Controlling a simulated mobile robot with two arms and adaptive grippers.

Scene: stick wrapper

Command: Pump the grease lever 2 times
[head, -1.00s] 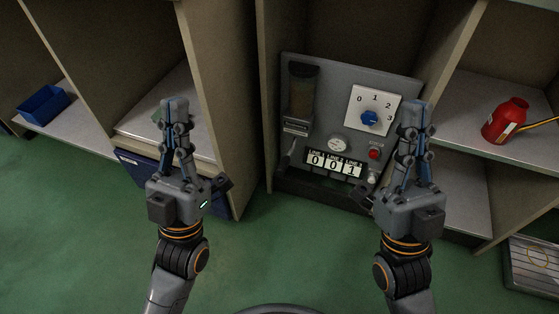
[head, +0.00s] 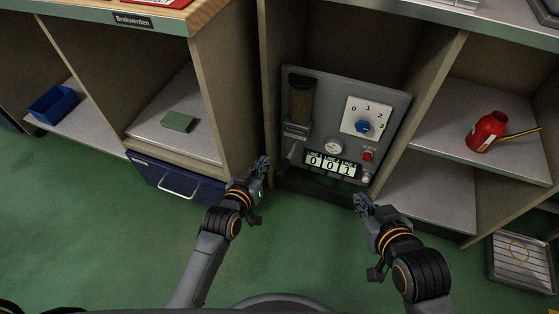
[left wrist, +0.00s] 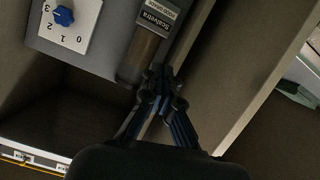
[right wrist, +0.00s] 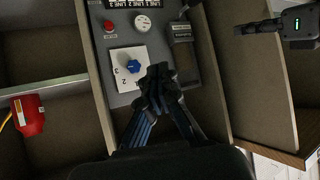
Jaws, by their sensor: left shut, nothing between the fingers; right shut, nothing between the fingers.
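The grey grease panel (head: 345,92) stands in the middle cubby. It carries a brown cylinder (head: 300,100), a 0–3 dial with a blue knob (head: 363,126), a gauge (head: 333,147), a red button (head: 367,156) and a counter (head: 330,164) reading 0 0 1. A small grey part at the panel's lower left (head: 291,152) may be the lever; I cannot tell for sure. My left gripper (head: 264,162) is shut and empty, left of the panel's lower corner. My right gripper (head: 361,200) is shut and empty, below the panel's right side. Both fingertip pairs show in the left wrist (left wrist: 158,78) and right wrist views (right wrist: 157,76).
Cubby walls flank the panel closely. A blue drawer (head: 165,181) is at lower left. A green block (head: 178,122) and blue bin (head: 53,103) sit on left shelves. A metal tray (head: 520,275) lies at right. Green floor is clear in front.

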